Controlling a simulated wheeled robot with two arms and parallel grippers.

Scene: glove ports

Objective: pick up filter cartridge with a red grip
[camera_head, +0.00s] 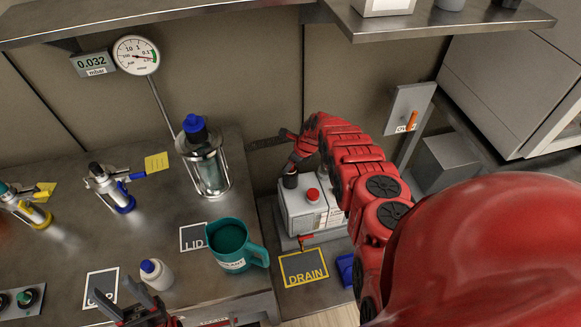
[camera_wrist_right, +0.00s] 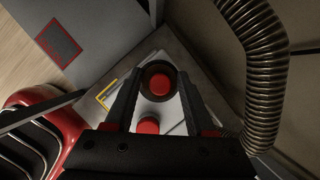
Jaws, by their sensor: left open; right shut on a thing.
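My right gripper (camera_wrist_right: 158,82) is shut on a round dark piece with a red centre, taken to be the filter cartridge with the red grip (camera_wrist_right: 160,84). In the head view, a dark cylindrical part (camera_head: 290,181) shows just under my right gripper (camera_head: 291,165), at the left top of a white box (camera_head: 305,212). The gripper hides the red grip there. I cannot tell whether the cartridge is seated or lifted. A second red cap (camera_head: 312,194) sits beside it on the box, also in the wrist view (camera_wrist_right: 147,125). My left gripper (camera_head: 133,300) is open at the bottom left.
A teal jug (camera_head: 232,244) and a white bottle with blue cap (camera_head: 155,273) stand on the steel bench near my left gripper. A glass vessel (camera_head: 207,165) stands behind them. A yellow DRAIN frame (camera_head: 304,267) lies before the box. A ribbed hose (camera_wrist_right: 258,75) passes close to my right gripper.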

